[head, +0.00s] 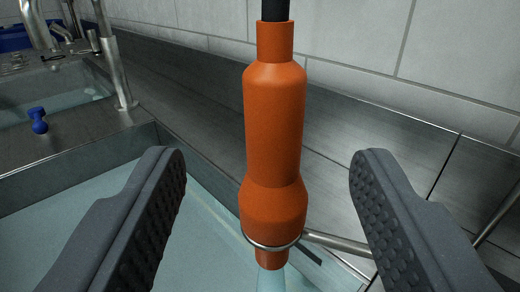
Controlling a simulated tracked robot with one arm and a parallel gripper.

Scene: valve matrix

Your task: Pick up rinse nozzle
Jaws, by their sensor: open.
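The rinse nozzle (273,130) is an orange, bottle-shaped handle hanging upright from a black hose (275,10) at the top of the head view. A thin metal ring (272,246) circles its lower end, joined to a metal rod (338,244) running right. My gripper (268,165) is open, with one dark textured finger on each side of the nozzle. Visible gaps separate both fingers from it in the picture. How far the nozzle is ahead of the fingertips I cannot tell.
A sink basin (70,225) with pale water lies below and left. A second basin (60,92), metal taps (115,70) and a small blue knob (37,120) are at the upper left. A steel backsplash (390,145) and tiled wall (350,35) stand behind the nozzle.

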